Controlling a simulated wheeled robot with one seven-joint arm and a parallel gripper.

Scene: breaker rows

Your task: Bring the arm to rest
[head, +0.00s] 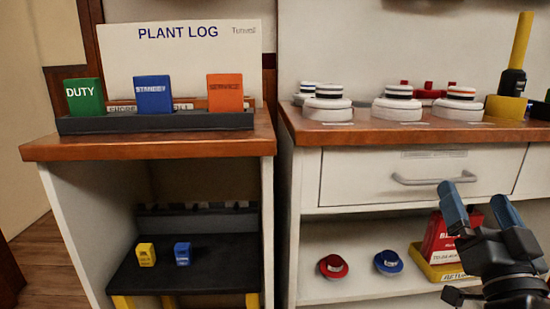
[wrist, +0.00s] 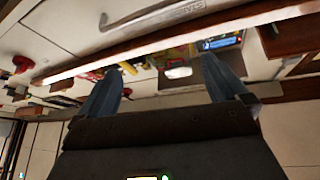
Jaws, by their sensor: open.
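My gripper (head: 468,205) is at the lower right of the head view, in front of the right-hand cabinet (head: 308,215). Its two blue fingers stand apart with nothing between them. The fingers point up and a little left, below the drawer handle (head: 433,181). In the wrist view my gripper (wrist: 165,85) is also open and empty, with the drawer handle (wrist: 150,15) beyond it. The rest of my arm is mostly outside the head view.
A red box (head: 440,238) in a yellow tray (head: 440,271) stands on the shelf behind my gripper. A red knob (head: 333,266) and a blue knob (head: 388,262) sit left of it. Duty, standby and orange blocks stand in a dark rack (head: 155,122) on the left cabinet.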

